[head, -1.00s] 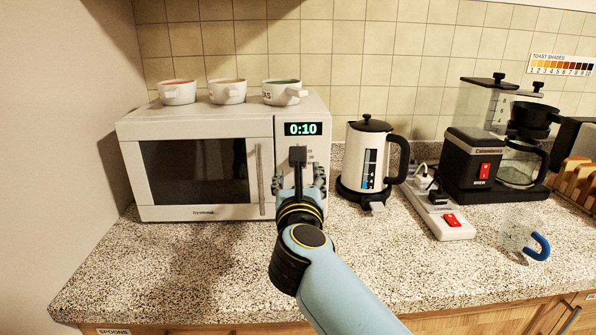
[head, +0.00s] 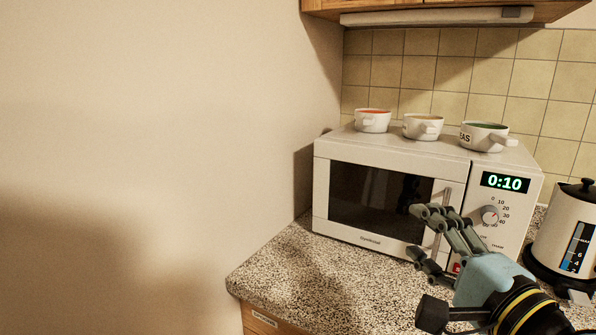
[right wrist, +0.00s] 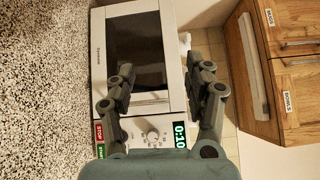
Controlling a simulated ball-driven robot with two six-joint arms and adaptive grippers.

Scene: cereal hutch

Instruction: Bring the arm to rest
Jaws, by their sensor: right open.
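My right gripper (head: 416,234) is open and empty in front of the microwave in the head view. Its two fingers also show spread apart in the right wrist view (right wrist: 165,85), with nothing between them. The white microwave (head: 335,228) stands on the speckled counter with its door shut and its display reading 0:10. It also shows sideways in the right wrist view (right wrist: 97,70). I cannot tell from the head view how far the fingers are from the microwave front. My left gripper is not in view.
Three cups, one with an orange inside (head: 373,122), one cream (head: 422,128) and one green inside (head: 484,138), stand on the microwave. A kettle (head: 566,232) stands to its right. A bare wall (head: 150,150) fills the left. Cabinets (head: 440,8) hang above.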

